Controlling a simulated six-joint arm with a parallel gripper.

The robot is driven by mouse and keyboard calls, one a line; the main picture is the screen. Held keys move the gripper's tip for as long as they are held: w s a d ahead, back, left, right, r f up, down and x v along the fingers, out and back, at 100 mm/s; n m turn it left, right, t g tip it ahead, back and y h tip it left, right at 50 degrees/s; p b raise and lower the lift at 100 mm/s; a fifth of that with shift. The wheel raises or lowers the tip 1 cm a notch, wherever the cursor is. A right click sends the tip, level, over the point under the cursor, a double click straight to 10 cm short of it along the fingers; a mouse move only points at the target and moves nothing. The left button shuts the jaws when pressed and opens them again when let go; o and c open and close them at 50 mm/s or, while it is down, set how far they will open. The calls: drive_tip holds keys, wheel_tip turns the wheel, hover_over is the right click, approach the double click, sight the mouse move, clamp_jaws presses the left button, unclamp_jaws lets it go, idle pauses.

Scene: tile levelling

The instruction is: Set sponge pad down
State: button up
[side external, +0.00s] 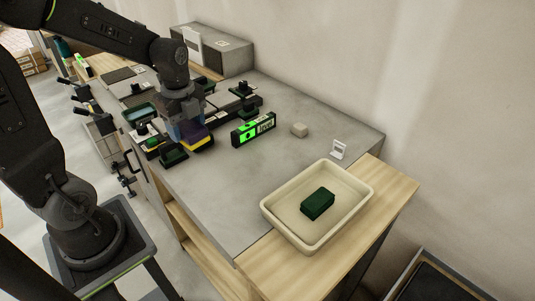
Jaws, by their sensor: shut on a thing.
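My gripper (187,133) is low over the grey worktop, left of the middle of the side external view. It is shut on a yellow and dark purple pad (203,143), which looks like the sponge pad. The pad sits at the fingertips, just above or on the worktop; I cannot tell whether it touches. The fingers are partly hidden by the wrist and the pad.
A green-faced level (254,130) stands right of the gripper. Dark green blocks (174,155) lie close by on the left. A cream tray (277,222) holds a dark green block (317,203). The worktop (215,185) is clear in front.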

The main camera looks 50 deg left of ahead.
drive_tip(key=w+d+m, duration=0.1)
drive_tip(key=w+d, duration=0.1)
drive_tip(key=w, duration=1.4)
hover_over(284, 159)
wheel_tip(284, 159, down, 7)
drive_tip(key=shift+a, duration=0.15)
drive_tip(key=shift+w+d+f, duration=0.1)
drive_tip(key=shift+d+f, duration=0.1)
drive_tip(key=shift+f, duration=1.95)
drive_tip(key=shift+f, duration=0.15)
drive_tip(key=o, duration=0.9)
drive_tip(key=shift+o, duration=0.2)
wheel_tip(284, 159, up, 12)
drive_tip(key=shift+r, duration=0.25)
